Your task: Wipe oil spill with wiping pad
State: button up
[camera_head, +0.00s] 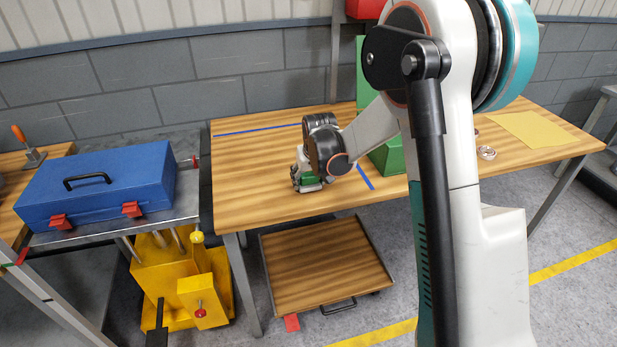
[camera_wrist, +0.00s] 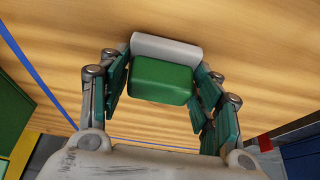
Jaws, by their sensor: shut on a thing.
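My gripper (camera_wrist: 162,85) is shut on the wiping pad (camera_wrist: 160,82), a green block with a grey-white layer along its far side. In the wrist view the pad sits between the teal fingers, close over the wooden table top (camera_wrist: 250,30). In the head view my gripper (camera_head: 308,182) is low over the left part of the wooden table (camera_head: 250,190), and the pad is mostly hidden by the fingers. I cannot tell whether the pad touches the table. No oil spill is clearly visible in either view.
Blue tape lines (camera_head: 260,130) mark the table. Green boxes (camera_head: 385,158) stand behind my arm. A yellow sheet (camera_head: 535,129) and a small ring-shaped part (camera_head: 487,153) lie at the right. A blue toolbox (camera_head: 100,185) on a yellow lift cart (camera_head: 180,280) stands left of the table.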

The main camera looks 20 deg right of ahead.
aim_at(309, 173)
jog(key=shift+w+r, duration=0.2)
jog(key=shift+r, duration=0.85)
jog(key=shift+r+p, duration=1.95)
jog(key=shift+r, duration=0.85)
